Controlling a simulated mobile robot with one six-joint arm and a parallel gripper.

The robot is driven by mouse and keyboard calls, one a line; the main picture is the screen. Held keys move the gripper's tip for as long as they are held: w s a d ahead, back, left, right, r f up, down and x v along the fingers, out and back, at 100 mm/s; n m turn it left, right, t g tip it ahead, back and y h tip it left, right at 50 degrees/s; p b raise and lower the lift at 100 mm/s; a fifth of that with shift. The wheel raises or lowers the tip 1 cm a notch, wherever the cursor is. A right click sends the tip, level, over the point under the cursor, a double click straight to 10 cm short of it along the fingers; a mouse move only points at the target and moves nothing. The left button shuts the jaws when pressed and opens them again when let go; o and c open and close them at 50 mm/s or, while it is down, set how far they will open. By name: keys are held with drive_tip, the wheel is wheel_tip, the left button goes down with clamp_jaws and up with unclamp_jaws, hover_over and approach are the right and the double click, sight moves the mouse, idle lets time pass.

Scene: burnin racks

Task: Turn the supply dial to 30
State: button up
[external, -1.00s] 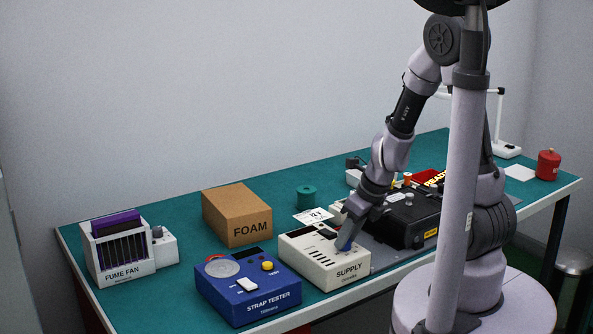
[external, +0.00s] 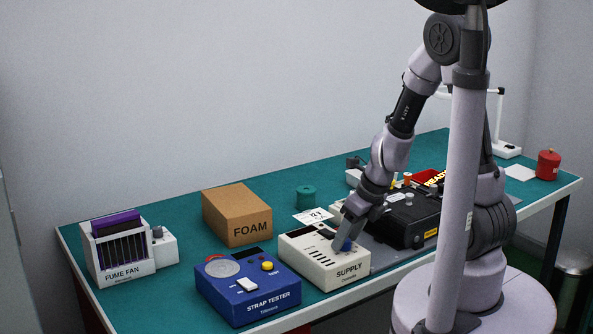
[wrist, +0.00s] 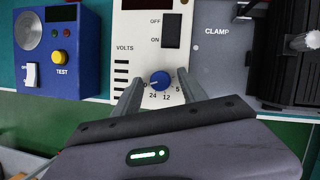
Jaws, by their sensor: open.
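The supply (external: 322,256) is a cream box on the bench with a blue dial (external: 347,246) on its front right part. In the wrist view the dial (wrist: 160,80) is round, and a small white mark on it faces the lower left, toward the side of the printed 24. Printed numbers around it include 24, 12 and 5; others are covered by my fingers. My gripper (wrist: 158,78) is open, with one finger on each side of the dial. I cannot tell whether either finger touches it. My gripper also shows low over the supply in the external view (external: 347,238).
The blue strap tester (external: 247,290) stands left of the supply. A grey clamp plate (wrist: 217,60) and a black case (external: 408,218) lie close on its right. The supply's black on/off switch (wrist: 171,30) sits behind the dial. A foam box (external: 236,216) stands behind.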

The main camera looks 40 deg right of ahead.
drive_tip(key=p+v, duration=0.5)
drive_tip(key=v, duration=1.2)
drive_tip(key=shift+r, duration=0.15)
drive_tip(key=s+a+r+n+b, duration=0.1)
drive_tip(key=s+n+b, duration=0.2)
drive_tip(key=n, duration=1.1)
drive_tip(key=s+a+r+n+t+b, duration=0.1)
drive_tip(key=s+a+n+b, duration=0.1)
drive_tip(key=n, duration=1.2)
drive_tip(key=shift+s+a+n+t+b, duration=0.3)
drive_tip(key=shift+s+b, duration=0.1)
drive_tip(key=shift+b, duration=0.35)
